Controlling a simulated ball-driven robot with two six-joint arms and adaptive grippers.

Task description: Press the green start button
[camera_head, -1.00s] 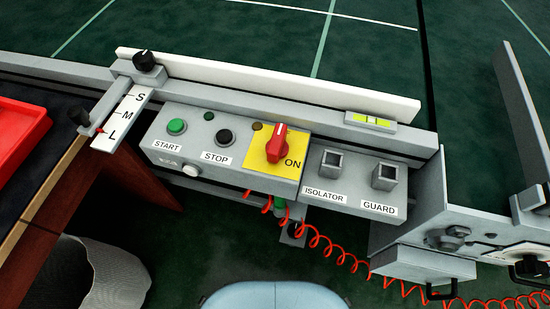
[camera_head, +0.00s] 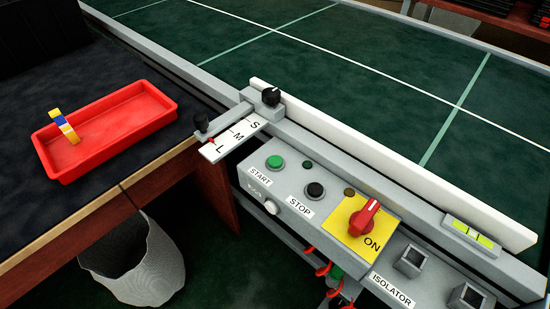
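The green start button (camera_head: 275,162) sits on the sloped top of the grey control box (camera_head: 292,179), above the label START. It stands up from the box and nothing covers it. A black stop button (camera_head: 315,189) is to its right, above the label STOP. Neither of my grippers shows in the head view.
A red rotary switch (camera_head: 364,217) on a yellow plate reads ON. A red tray (camera_head: 108,163) holding a small blue, yellow and white item (camera_head: 64,126) lies on the dark table. The green belt (camera_head: 330,60) is clear behind.

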